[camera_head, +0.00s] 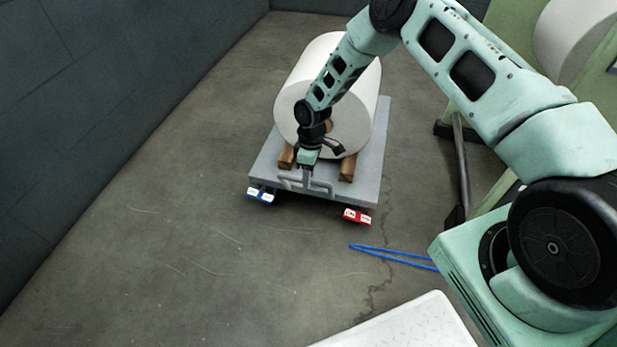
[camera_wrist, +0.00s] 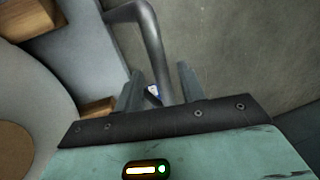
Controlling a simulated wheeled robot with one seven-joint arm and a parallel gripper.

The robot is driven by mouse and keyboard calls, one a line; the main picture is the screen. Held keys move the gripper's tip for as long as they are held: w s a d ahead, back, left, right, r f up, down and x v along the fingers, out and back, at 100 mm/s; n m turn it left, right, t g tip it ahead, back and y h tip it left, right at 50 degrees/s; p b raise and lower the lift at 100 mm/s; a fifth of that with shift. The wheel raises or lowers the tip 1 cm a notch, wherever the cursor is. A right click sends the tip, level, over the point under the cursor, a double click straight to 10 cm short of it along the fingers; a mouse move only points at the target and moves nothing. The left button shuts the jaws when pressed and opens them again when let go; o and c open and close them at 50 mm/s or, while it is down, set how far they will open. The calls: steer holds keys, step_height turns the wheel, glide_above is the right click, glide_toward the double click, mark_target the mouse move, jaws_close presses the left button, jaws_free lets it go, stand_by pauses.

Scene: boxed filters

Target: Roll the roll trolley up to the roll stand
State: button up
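The roll trolley (camera_head: 370,190) is a flat grey platform in the middle of the head view. It bears a large white roll (camera_head: 345,75) lying between wooden chocks (camera_head: 347,170). A bent grey handle (camera_head: 318,188) is at its near edge. My gripper (camera_head: 303,172) is down at this handle. In the wrist view the handle bar (camera_wrist: 152,40) runs down between my two fingers (camera_wrist: 160,88). A gap shows beside the bar, so the fingers look open around it. The roll stand (camera_head: 488,215), a green frame with a dark leg, is at the right, partly hidden by my arm.
Another white roll (camera_head: 580,40) is at the stand, top right. A blue line (camera_head: 385,254) lies on the floor. A dark wall (camera_head: 110,90) bounds the left; floor beside it is clear.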

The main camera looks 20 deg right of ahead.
steer(key=shift+f, duration=0.3)
jaws_close()
steer(key=s+d+p, duration=0.4)
steer(key=s+d, duration=0.4)
steer(key=d, duration=0.2)
steer(key=s+d+p, duration=0.4)
steer(key=s+d, duration=0.3)
steer(key=d, duration=0.4)
steer(key=shift+s, duration=0.4)
steer(key=shift+d, duration=0.15)
jaws_free()
